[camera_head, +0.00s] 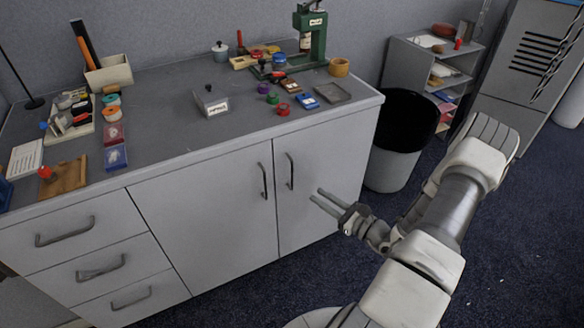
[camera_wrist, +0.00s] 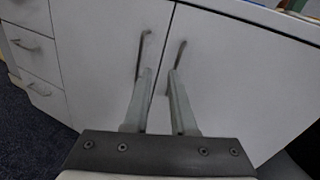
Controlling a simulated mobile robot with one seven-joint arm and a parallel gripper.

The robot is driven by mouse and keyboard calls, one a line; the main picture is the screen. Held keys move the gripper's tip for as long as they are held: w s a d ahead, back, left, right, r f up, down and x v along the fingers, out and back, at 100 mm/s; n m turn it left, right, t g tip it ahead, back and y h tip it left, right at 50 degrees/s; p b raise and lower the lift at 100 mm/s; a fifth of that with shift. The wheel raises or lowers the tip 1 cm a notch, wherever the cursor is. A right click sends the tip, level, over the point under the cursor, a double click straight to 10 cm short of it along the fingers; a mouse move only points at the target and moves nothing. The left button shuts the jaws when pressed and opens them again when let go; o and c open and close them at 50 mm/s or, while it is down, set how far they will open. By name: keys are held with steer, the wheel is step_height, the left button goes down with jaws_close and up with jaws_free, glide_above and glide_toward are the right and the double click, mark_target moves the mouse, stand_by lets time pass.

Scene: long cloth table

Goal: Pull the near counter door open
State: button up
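The grey counter has two closed doors side by side, a left door (camera_head: 205,215) and a right door (camera_head: 325,165). Each has a dark vertical bar handle by the middle seam: the left handle (camera_head: 264,181) and the right handle (camera_head: 290,171). My gripper (camera_head: 317,195) is in front of the right door, to the right of its handle in the head view. Its two fingers are apart with nothing between them. In the wrist view my fingertips (camera_wrist: 160,76) point at the seam, just below the left handle (camera_wrist: 141,52) and right handle (camera_wrist: 179,54). I cannot tell whether they touch anything.
Several closed drawers (camera_head: 100,262) are left of the doors. The grey countertop (camera_head: 170,95) carries small tins, boxes and a green press (camera_head: 311,35). A bin with a black liner (camera_head: 402,125) stands right of the counter, by a low shelf (camera_head: 400,62). Blue carpet (camera_head: 245,300) before the doors is clear.

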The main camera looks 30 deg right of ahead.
step_height(320, 180, down, 4)
steer(key=d+m+h, duration=0.2)
steer(key=m, duration=0.1)
steer(key=t+b, duration=0.1)
steer(key=b, duration=0.3)
glide_above(292, 190)
steer(key=shift+w+d+r+h, duration=0.1)
steer(key=shift+w+r+h, duration=0.05)
steer(key=shift+w+h, duration=0.15)
steer(key=shift+c, duration=0.2)
steer(key=shift+s, duration=0.1)
jaws_close()
stand_by(0.6)
